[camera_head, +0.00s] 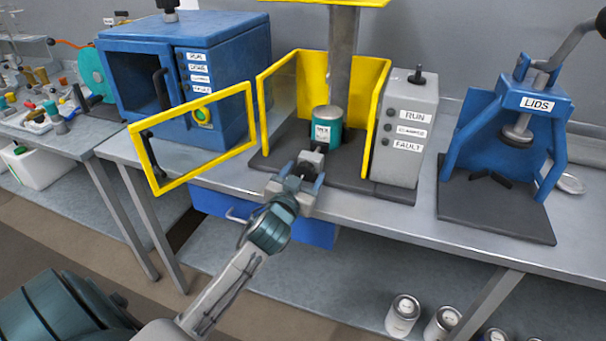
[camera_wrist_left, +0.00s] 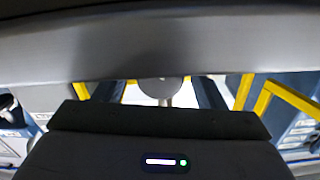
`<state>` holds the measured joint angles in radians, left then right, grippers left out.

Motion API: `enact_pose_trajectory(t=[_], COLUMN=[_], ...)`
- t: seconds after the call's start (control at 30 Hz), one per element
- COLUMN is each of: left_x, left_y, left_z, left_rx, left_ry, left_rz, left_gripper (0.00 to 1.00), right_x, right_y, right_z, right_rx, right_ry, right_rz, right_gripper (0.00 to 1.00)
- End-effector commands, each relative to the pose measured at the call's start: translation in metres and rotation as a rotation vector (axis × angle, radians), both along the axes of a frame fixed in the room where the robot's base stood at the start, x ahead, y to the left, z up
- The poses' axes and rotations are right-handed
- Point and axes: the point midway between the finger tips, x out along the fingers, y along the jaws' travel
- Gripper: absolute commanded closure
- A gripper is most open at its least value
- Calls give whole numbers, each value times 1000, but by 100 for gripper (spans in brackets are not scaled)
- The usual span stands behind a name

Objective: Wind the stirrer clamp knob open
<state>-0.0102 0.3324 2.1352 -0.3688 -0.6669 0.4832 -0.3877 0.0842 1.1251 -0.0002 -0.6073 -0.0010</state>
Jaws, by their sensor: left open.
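The stirrer stands on the bench, with a yellow guard frame (camera_head: 262,118) around a grey column (camera_head: 343,60). A teal can with a grey lid (camera_head: 327,130) stands on its dark base. A grey block-like part, seemingly the clamp knob (camera_head: 311,158), sits at the front of the base, just before the can. My left gripper (camera_head: 305,176) is open, with its fingers at either side of this part. In the left wrist view a round grey knob end (camera_wrist_left: 168,88) shows between the two fingers; contact cannot be told. My right gripper is not in view.
The yellow guard door (camera_head: 205,172) hangs open on the left, near my left arm. A grey control box (camera_head: 403,130) stands right of the stirrer. A blue press marked LIDS (camera_head: 548,103) is further right, a blue cabinet (camera_head: 225,38) to the left. Cans (camera_head: 402,312) stand below.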

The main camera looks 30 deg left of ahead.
Motion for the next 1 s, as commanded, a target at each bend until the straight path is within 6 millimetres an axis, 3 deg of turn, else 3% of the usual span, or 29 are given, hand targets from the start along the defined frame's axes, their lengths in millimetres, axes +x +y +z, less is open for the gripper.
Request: enact_pose_trajectory(t=[0.13, 0.37, 0.57, 0.73, 1.0], left_x=[0, 0, 0, 0, 0], left_y=[0, 0, 0, 0, 0], left_z=[0, 0, -1, -1, 1], left_rx=[0, 0, -54, -218, -355], left_ry=[0, 0, -14, -53, -87], left_rz=[0, 0, 0, 1, 1], left_gripper=[38, 81, 81, 81, 81], right_x=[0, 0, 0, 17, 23], right_y=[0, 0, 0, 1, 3], right_z=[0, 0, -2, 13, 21], right_rx=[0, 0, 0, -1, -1], right_ry=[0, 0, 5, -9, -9], right_rz=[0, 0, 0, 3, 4], right_gripper=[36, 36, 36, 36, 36])
